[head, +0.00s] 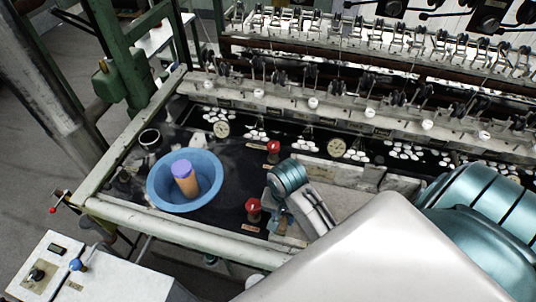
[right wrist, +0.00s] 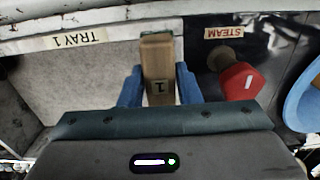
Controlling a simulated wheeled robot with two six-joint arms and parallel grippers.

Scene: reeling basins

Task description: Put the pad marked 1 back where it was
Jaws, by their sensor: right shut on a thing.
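My right gripper (right wrist: 157,85) is shut on the wooden pad marked 1 (right wrist: 157,58), with one blue finger on each side of it. The pad's number shows on its near end. In the head view my right gripper (head: 281,217) is small and partly hidden by its own wrist, beside the red knob on the bench. The pad is over the pale tray surface labelled TRAY 1 (right wrist: 79,39); I cannot tell whether it touches it. My left gripper is not in view.
A red valve knob (right wrist: 238,81) marked STEAM stands close right of the pad in the wrist view. A second red knob (head: 273,147) is farther back. Rows of reeling fittings run behind.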

